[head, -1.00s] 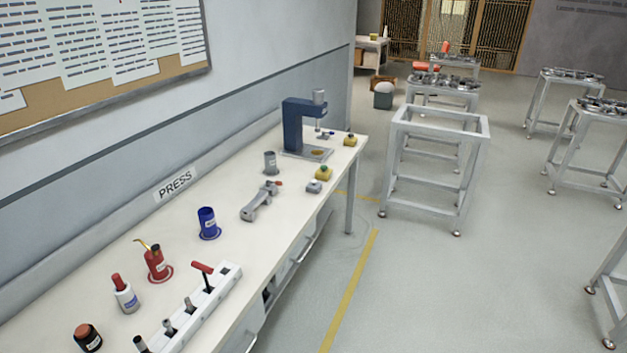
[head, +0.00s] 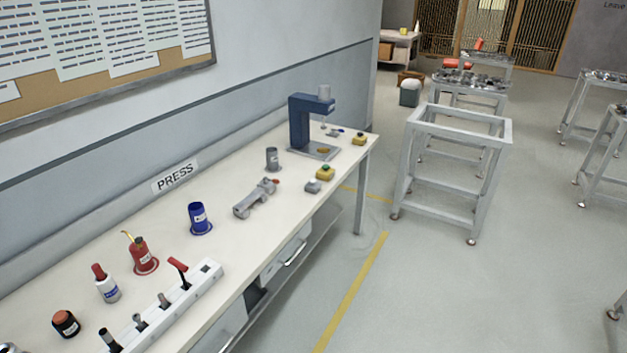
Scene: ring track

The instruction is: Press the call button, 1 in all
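Several small button-like boxes are on the white bench. A yellow box with a green top (head: 325,172) sits near the bench's front edge. A small grey box (head: 313,186) is just in front of it. Another yellow box with a dark top (head: 360,138) is at the far right corner, beside the press. I cannot tell from this view which of them is the call button. Neither of my grippers is in view.
The bench (head: 225,250) runs along the left wall and carries a blue press (head: 300,125), a blue can (head: 200,217), a red oil can (head: 143,256), bottles and a tool rack (head: 205,280). Metal frame stands (head: 455,125) are at the right. The floor (head: 450,300) between is clear.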

